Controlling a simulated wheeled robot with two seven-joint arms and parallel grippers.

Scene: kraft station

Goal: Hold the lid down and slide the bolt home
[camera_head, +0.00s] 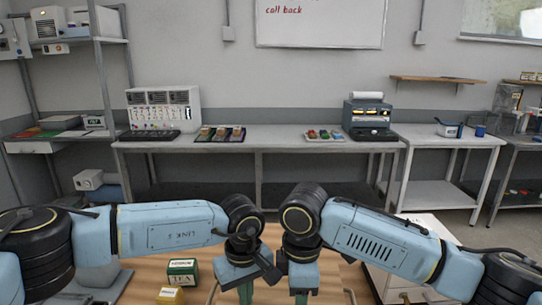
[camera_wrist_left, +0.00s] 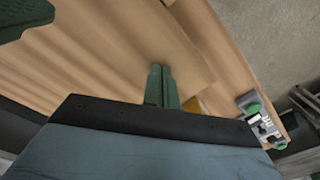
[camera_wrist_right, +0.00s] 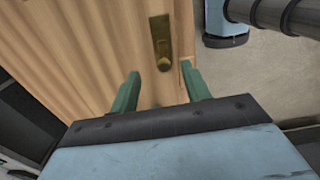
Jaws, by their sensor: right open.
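A wooden surface, which looks like the lid (camera_head: 272,240), lies below both grippers in the head view. A brass bolt with a round knob (camera_wrist_right: 163,62) is fixed on the wood in the right wrist view, beyond and between my right gripper's fingers. My right gripper (camera_wrist_right: 160,88) is open and empty, its fingers apart on either side of the bolt's line. It also shows in the head view (camera_head: 301,296). My left gripper (camera_wrist_left: 160,72) is shut with nothing visible between its fingers, over bare wood. Whether either gripper touches the wood I cannot tell.
A green tea box (camera_head: 182,271) and a yellow box (camera_head: 170,296) stand left of my left gripper. A white cabinet (camera_head: 420,232) is at the right. A small device with green ends (camera_wrist_left: 260,120) shows in the left wrist view. A long bench (camera_head: 258,142) stands behind.

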